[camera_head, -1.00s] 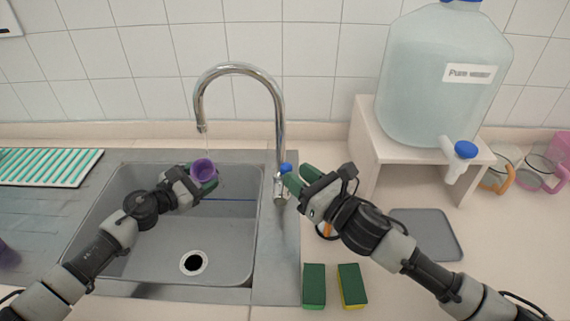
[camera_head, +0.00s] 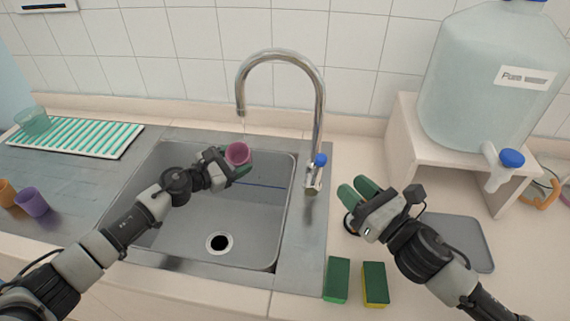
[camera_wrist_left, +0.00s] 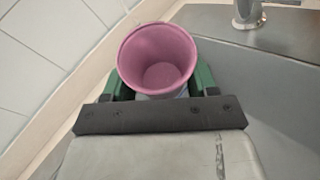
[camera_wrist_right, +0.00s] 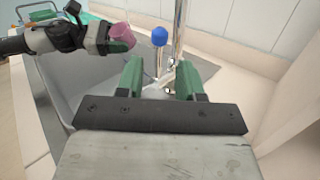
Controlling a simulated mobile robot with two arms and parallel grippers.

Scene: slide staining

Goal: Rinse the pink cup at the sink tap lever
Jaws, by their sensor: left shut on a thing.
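The pink cup (camera_head: 238,154) is held by my left gripper (camera_head: 230,167) over the back of the sink, below the spout of the tap (camera_head: 281,55). In the left wrist view the cup (camera_wrist_left: 158,58) sits between the green fingers, mouth toward the camera, with its bottom visible. Whether water is running now is too faint to tell. The blue-topped tap lever (camera_head: 320,160) stands at the tap's base; it also shows in the right wrist view (camera_wrist_right: 159,36). My right gripper (camera_head: 356,192) is open and empty, just right of the lever and apart from it.
The steel sink (camera_head: 160,235) has a drain at its front. Two sponges (camera_head: 338,279) (camera_head: 375,284) lie right of it. Purple (camera_head: 32,202) and orange (camera_head: 6,193) cups stand left, near a striped mat (camera_head: 75,136). A water jug (camera_head: 485,85) sits on a stand at right.

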